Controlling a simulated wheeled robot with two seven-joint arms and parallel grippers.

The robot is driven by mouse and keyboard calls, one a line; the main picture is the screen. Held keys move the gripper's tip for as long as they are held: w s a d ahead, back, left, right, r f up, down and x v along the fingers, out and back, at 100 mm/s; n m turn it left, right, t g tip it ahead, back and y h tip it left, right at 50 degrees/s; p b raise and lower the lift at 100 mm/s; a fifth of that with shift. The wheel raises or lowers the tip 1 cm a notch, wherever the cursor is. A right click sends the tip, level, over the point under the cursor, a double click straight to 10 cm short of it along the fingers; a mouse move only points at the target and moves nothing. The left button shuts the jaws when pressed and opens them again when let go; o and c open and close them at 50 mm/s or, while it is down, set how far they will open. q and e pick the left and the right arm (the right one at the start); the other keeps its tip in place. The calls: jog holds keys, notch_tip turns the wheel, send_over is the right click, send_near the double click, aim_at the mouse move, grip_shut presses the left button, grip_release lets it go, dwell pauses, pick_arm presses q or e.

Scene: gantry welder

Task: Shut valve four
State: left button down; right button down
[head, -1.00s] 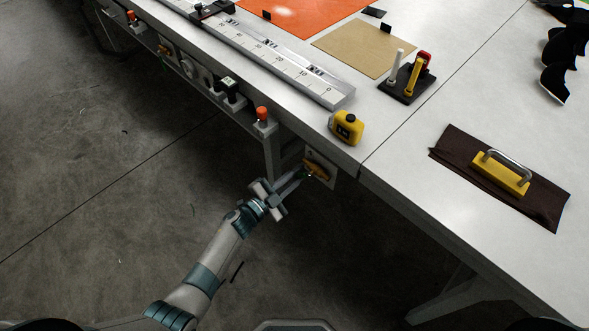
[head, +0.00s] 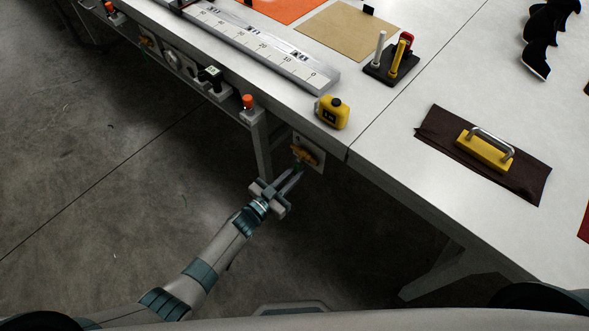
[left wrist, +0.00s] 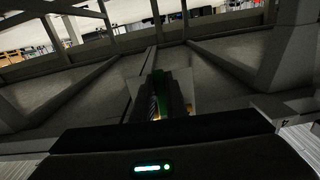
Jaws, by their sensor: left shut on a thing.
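A yellow-orange valve handle (head: 307,156) sits on a pale square plate (head: 318,152) under the front edge of the table. No number on it is readable. My left gripper (head: 297,167) reaches up from below left and is shut on the handle, hiding part of it. In the left wrist view the pale plate (left wrist: 200,93) shows behind dark fingers, with small bits of yellow beside them. The right gripper is not in view.
A yellow tape measure (head: 332,112) stands on the table above the valve. The floor left of my arm is clear.

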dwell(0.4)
pick_arm(q)
jog(key=c, duration=1.8)
grip_release()
jog(key=shift+o, duration=0.2)
jog(key=shift+s, duration=0.15)
jog(key=b+v, duration=0.2)
jog(key=v, duration=1.5)
jog(key=shift+s+a, duration=0.1)
jog(key=shift+a, duration=0.05)
